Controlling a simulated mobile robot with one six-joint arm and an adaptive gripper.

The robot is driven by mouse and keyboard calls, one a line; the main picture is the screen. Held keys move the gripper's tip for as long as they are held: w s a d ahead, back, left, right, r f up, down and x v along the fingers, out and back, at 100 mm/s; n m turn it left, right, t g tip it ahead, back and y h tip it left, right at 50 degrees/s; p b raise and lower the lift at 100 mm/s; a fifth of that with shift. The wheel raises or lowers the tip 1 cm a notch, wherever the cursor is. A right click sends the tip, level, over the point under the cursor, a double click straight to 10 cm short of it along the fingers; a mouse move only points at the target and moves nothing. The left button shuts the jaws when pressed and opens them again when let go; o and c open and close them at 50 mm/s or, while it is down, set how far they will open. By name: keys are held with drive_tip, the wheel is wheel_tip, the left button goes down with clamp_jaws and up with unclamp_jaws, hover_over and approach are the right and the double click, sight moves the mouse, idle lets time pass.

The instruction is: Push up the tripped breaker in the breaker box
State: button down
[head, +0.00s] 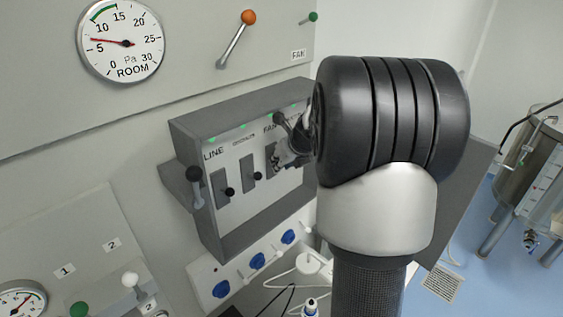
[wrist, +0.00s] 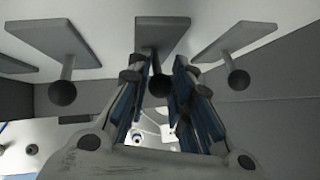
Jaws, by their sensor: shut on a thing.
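The grey breaker box (head: 240,221) is on the wall, open at the front, with a row of labelled breakers. The LINE breaker (head: 222,187) and the one beside it (head: 250,169) show their black knobs. My gripper (head: 281,157) is at the breaker under the FAN label, and my arm hides the box's right side. In the wrist view my gripper (wrist: 157,72) has its two fingers either side of the middle breaker's round black knob (wrist: 159,87), shut on it. A breaker knob (wrist: 63,93) on the left and another (wrist: 239,80) on the right stand clear of the fingers.
A large lever (head: 195,183) is on the box's left side. Blue sockets (head: 221,289) and a white cable (head: 285,277) are below. A room gauge (head: 121,41) and an orange-knobbed lever (head: 237,38) are above. A steel tank (head: 526,170) stands at the right.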

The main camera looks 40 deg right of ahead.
drive_tip(key=c, duration=1.4)
unclamp_jaws()
drive_tip(key=shift+d, duration=0.1)
drive_tip(key=shift+c, duration=0.2)
drive_tip(key=shift+r, duration=0.1)
drive_tip(key=shift+s+r, duration=0.2)
drive_tip(key=shift+r, duration=0.05)
drive_tip(key=s+a, duration=0.3)
drive_tip(key=s, duration=0.9)
drive_tip(key=shift+r, duration=0.1)
